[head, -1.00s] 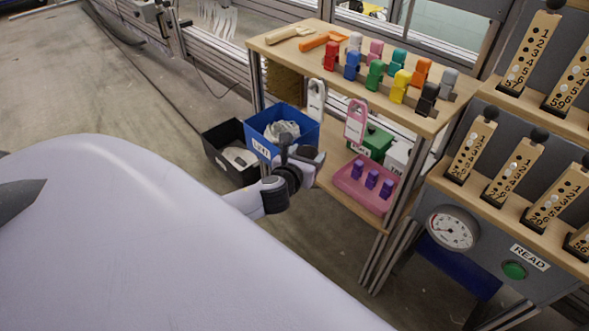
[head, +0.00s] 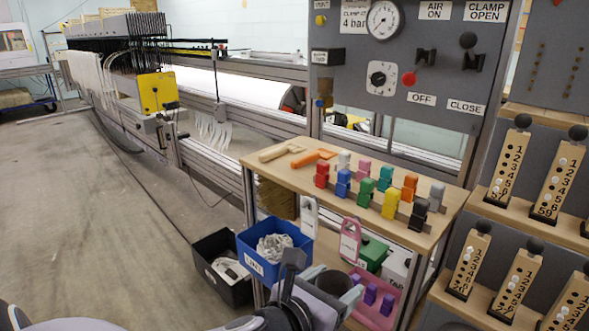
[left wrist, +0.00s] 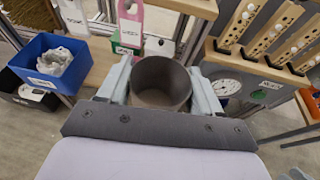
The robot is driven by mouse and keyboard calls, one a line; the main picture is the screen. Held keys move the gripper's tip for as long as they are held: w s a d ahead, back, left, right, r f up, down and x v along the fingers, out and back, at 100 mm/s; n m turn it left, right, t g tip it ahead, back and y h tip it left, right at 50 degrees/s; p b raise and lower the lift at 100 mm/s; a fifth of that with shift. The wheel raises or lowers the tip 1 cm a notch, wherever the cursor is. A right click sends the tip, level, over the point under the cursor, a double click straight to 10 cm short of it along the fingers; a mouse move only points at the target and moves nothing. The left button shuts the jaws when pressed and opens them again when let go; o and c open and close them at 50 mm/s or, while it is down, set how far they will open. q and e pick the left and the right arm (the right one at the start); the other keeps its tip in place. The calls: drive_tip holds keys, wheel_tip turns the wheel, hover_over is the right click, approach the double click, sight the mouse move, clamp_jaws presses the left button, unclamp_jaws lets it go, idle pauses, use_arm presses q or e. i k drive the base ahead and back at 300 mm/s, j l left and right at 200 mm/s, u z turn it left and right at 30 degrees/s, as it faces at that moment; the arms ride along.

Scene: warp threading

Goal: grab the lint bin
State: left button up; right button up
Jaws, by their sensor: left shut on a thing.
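My left gripper (head: 322,291) is at the bottom of the head view, shut on a grey round container (head: 335,282). In the left wrist view the same container (left wrist: 160,82) is open at the top, looks empty, and sits between the two pale fingers of the left gripper (left wrist: 162,88). A blue bin (head: 257,263) with white fluffy stuff inside has a white label that seems to read LINT. It stands left of the gripper, apart from the fingers in the left wrist view (left wrist: 38,73). My right gripper is not in view.
A black bin (head: 232,289) stands on the floor left of the blue bin. A wooden cart (head: 395,228) carries coloured clips, with a pink tray (head: 388,318) below. Numbered wooden boards (head: 470,262) stand at the right. The floor at the left is clear.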

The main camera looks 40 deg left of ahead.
sight(260, 247)
drive_tip(key=j+z, duration=0.1)
drive_tip(key=j, duration=0.55)
drive_tip(key=i+j+z, duration=0.1)
drive_tip(key=j, duration=0.5)
